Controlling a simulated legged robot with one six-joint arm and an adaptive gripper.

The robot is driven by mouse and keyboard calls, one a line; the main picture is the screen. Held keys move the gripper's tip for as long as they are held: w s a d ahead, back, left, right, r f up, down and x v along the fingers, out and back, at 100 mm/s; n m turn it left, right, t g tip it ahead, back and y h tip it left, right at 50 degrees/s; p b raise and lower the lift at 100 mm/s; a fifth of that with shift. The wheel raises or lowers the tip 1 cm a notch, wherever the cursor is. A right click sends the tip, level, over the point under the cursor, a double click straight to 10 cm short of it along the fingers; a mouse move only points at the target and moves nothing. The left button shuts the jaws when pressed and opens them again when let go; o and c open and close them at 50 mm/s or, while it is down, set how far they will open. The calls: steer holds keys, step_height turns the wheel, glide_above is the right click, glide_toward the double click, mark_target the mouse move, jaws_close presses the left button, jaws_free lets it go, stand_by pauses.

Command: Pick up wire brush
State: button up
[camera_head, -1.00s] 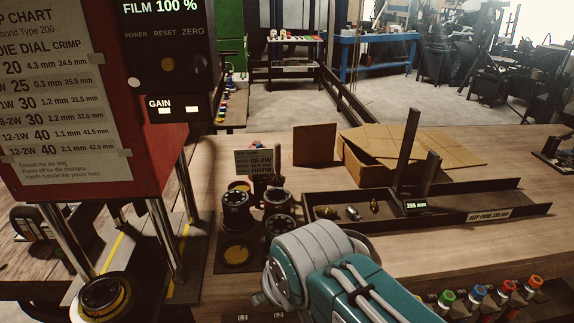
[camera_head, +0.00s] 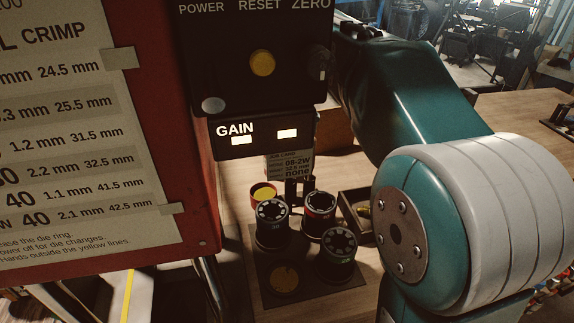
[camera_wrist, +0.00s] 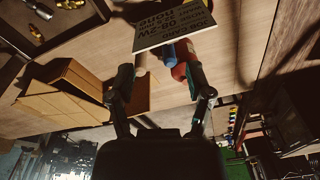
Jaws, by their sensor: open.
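I cannot make out the wire brush for certain in either view. In the wrist view, a blue piece (camera_wrist: 170,54) and a red piece (camera_wrist: 184,68) show beside the job card (camera_wrist: 172,24), partly covered by it. I cannot tell if either belongs to the brush. My gripper (camera_wrist: 164,90) is open and empty in the wrist view, with its fingers spread on either side of these pieces. I cannot tell how far off they are. In the head view my gripper is hidden or out of frame, and my arm covers the right half.
Several black dies (camera_head: 271,225) stand on a dark mat (camera_head: 318,292) beside the red crimper (camera_head: 165,160). A yellow-topped cup (camera_head: 263,194) is behind them. A cardboard box (camera_wrist: 65,90) stands left in the wrist view. A tray with small fittings is partly behind my arm.

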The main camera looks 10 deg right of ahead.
steer(key=shift+m+g, duration=0.3)
steer(key=shift+g, duration=0.2)
steer(key=w, duration=0.2)
steer(key=w+f, duration=0.1)
steer(key=w, duration=0.2)
steer(key=shift+d, duration=0.15)
steer(key=shift+w+f, duration=0.25)
steer(key=shift+w, duration=0.2)
steer(key=f, duration=0.4)
steer(key=shift+a+f, duration=0.3)
steer(key=shift+s+d+f, duration=0.1)
steer(key=shift+f, duration=1.45)
steer(key=shift+d+f, duration=0.1)
steer(key=shift+f, duration=1.4)
jaws_close()
